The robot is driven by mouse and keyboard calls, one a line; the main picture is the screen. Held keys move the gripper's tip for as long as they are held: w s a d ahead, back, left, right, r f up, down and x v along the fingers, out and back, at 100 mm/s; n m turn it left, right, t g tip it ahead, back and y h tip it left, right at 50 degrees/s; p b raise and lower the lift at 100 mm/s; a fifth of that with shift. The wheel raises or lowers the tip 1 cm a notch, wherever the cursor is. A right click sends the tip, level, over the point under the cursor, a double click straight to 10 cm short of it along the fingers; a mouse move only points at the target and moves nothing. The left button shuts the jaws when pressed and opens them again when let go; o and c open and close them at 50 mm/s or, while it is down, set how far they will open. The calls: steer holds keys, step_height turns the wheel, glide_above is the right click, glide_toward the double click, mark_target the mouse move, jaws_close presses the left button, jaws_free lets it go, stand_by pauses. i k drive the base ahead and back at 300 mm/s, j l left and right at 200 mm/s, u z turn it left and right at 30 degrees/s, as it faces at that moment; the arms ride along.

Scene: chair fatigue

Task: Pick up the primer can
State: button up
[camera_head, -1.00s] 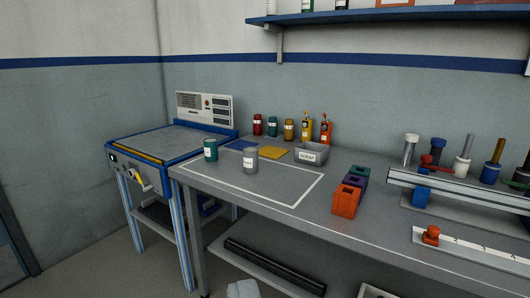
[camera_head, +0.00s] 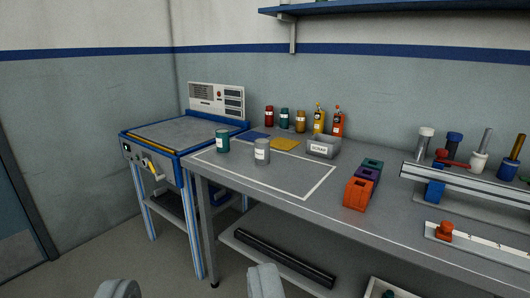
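A grey can (camera_head: 262,152) with a pale label stands upright on the workbench (camera_head: 225,172), inside a white outline. A teal can (camera_head: 222,141) with a pale label stands to its left, on or near the outline's left edge. Behind them, by the wall, stand a smaller red can (camera_head: 269,116), a teal can (camera_head: 284,118) and a yellow can (camera_head: 300,121). The labels are too small to read, so I cannot tell which is the primer can. My gripper (camera_head: 192,287) shows as two grey fingertips set wide apart at the bottom edge, empty and away from all cans.
A grey labelled bin (camera_head: 323,148), two spray-type bottles (camera_head: 319,119) and blue and yellow sheets stand behind the outline. Coloured blocks (camera_head: 358,193) and a rail fixture (camera_head: 470,185) are on the right. A blue-framed machine table (camera_head: 165,140) adjoins the left. A shelf hangs above.

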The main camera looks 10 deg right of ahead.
mark_target(262, 145)
steer(key=i+z, duration=0.15)
steer(key=i, duration=0.75)
steer(key=i+z, duration=0.15)
steer(key=i, duration=0.7)
